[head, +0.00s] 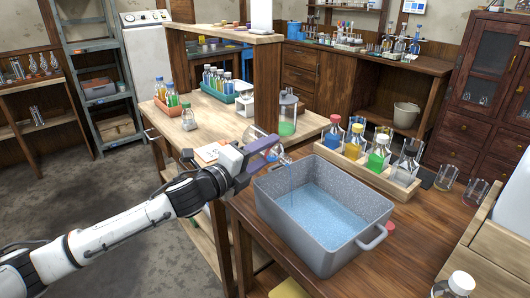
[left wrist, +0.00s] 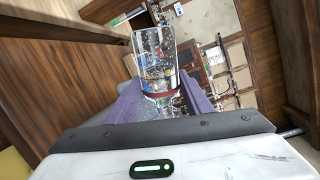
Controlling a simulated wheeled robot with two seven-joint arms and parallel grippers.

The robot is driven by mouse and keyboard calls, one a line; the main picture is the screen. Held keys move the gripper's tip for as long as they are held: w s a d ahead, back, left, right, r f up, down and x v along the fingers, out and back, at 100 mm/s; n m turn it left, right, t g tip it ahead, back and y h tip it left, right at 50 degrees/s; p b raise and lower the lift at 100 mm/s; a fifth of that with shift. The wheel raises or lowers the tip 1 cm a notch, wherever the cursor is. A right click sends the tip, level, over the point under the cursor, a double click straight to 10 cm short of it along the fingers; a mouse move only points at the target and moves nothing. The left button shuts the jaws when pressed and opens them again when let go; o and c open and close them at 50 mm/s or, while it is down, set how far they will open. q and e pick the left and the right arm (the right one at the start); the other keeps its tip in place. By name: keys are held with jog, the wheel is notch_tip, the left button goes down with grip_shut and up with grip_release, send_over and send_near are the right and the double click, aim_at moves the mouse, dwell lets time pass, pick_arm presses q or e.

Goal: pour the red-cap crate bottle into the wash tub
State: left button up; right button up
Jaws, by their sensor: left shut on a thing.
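The red-cap bottle (head: 333,132), with blue liquid, stands upright at the left end of the wooden crate (head: 349,174). The grey wash tub (head: 316,232) sits on the brown table with pale blue water in it. My left gripper (head: 264,150) is shut on a clear glass vessel (left wrist: 156,62), near the tub's back left rim. In the head view the vessel (head: 283,157) is partly hidden by the gripper, and its exact kind is unclear. The wrist view shows droplets on its glass and a reddish band low down. My right gripper is not in view.
A jar with green liquid (head: 287,115) stands behind. A small red disc (head: 389,227) lies right of the tub. Two beakers (head: 446,177) stand farther right.

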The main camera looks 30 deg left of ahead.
pick_arm(q)
jog(key=shift+r, duration=0.1)
jog(key=shift+d+r+m+p, duration=0.2)
jog(key=shift+r+m+p, duration=0.1)
jog(key=shift+m+p, duration=0.3)
